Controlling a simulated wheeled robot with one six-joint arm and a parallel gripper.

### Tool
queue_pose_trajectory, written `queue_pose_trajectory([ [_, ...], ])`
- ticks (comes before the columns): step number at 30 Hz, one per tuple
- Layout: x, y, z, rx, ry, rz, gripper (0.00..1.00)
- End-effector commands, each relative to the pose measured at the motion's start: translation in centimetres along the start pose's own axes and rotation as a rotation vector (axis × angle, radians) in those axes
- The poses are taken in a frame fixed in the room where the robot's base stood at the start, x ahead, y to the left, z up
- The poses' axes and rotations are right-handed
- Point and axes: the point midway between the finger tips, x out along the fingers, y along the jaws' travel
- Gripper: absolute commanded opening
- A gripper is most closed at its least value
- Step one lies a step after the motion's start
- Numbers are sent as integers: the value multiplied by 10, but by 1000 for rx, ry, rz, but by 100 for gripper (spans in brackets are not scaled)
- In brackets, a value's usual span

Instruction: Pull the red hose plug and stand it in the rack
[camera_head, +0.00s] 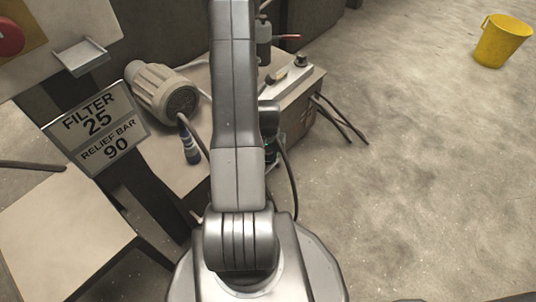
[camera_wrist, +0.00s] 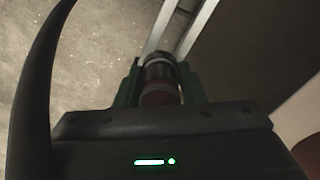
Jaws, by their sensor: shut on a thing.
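In the wrist view my gripper (camera_wrist: 161,72) has its green fingers shut on the red hose plug (camera_wrist: 160,97), a dark cylinder with a ringed end and a dull red band. Whether the plug is seated in something or free is unclear. In the head view my arm covers most of the gripper and the plug. Only a small dark part with a teal light shows beside the arm. I cannot make out the rack for certain in either view.
A bench holds a pump motor (camera_head: 165,92), a blue-banded hose plug (camera_head: 190,150) and a metal box (camera_head: 290,95) with black cables. A sign (camera_head: 95,127) stands at the left. A yellow bucket (camera_head: 502,42) stands far right. The floor (camera_head: 420,180) to the right is clear.

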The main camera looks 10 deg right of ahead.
Motion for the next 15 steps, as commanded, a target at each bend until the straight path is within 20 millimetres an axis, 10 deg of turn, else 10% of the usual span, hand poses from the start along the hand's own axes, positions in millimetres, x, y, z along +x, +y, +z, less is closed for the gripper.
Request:
queue_pose_trajectory([
  [15, 7, 0, 0, 0, 0, 0, 0],
])
